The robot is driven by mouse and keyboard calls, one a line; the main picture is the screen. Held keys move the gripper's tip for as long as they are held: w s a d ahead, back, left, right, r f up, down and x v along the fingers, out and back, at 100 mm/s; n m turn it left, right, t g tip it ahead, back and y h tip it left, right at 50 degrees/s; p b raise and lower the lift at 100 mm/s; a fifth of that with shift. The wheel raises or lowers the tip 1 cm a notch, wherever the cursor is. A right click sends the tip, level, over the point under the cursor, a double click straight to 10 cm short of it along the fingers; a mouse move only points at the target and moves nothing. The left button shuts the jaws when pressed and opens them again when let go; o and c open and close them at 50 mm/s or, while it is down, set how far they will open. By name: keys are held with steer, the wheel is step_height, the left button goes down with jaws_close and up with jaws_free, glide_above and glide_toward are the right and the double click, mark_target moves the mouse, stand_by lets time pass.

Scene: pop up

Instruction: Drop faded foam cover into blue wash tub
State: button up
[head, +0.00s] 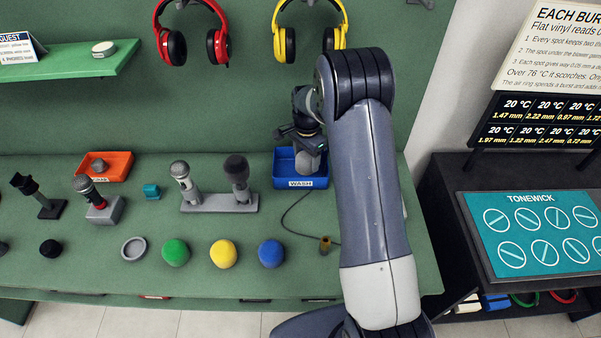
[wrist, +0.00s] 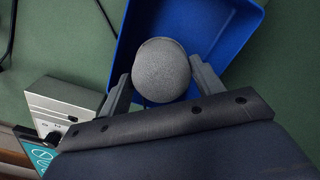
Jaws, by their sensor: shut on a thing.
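The faded foam cover (wrist: 162,70) is a round grey ball in the wrist view. My gripper (wrist: 160,82) is shut on it, with one finger on each side. The blue wash tub (wrist: 247,14) lies behind and below the cover in the wrist view. In the head view the blue tub (head: 299,183), labelled WASH, stands on the green counter. My gripper (head: 308,160) is over the tub there, pointing down, and the grey cover shows at its tip. The exact height of the cover above the tub floor is hard to tell.
Green (head: 176,252), yellow (head: 223,254) and blue (head: 271,253) foam balls line the counter front. A grey stand (head: 220,203) with microphones is left of the tub. An orange tray (head: 118,158) sits farther left. A cable (head: 288,222) runs in front of the tub.

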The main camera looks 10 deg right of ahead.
steer(key=shift+f, duration=0.3)
steer(key=o, duration=1.2)
steer(key=shift+r, duration=0.2)
